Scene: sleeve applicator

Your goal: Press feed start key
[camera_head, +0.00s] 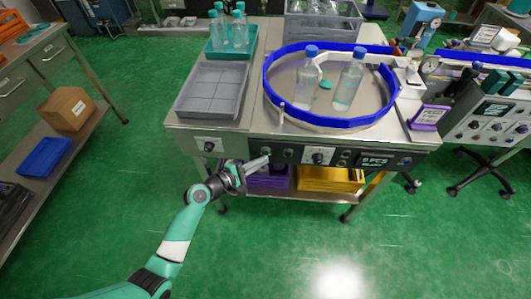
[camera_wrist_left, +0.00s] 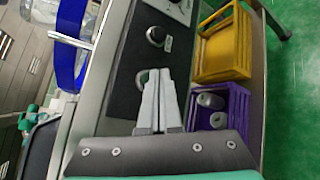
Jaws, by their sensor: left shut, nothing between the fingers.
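The control panel (camera_head: 333,157) is a dark strip along the table's front edge, with several knobs, buttons and a lit display. My left gripper (camera_head: 266,159) is shut and empty, its tips at the left part of this panel. In the left wrist view the closed fingers (camera_wrist_left: 160,76) point at the black panel face (camera_wrist_left: 126,66), and a round control (camera_wrist_left: 142,77) is partly hidden behind them. A knob (camera_wrist_left: 156,36) with a white label lies beyond. I cannot tell which control is the feed start key, or whether the tips touch the panel. My right gripper is not in view.
A round turntable with a blue rim (camera_head: 319,122) holds two clear bottles. A grey tray (camera_head: 213,90) and a teal bottle tray (camera_head: 229,55) stand to its left. Yellow (camera_head: 331,180) and purple (camera_head: 268,181) bins sit on the shelf below. Green floor is clear in front.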

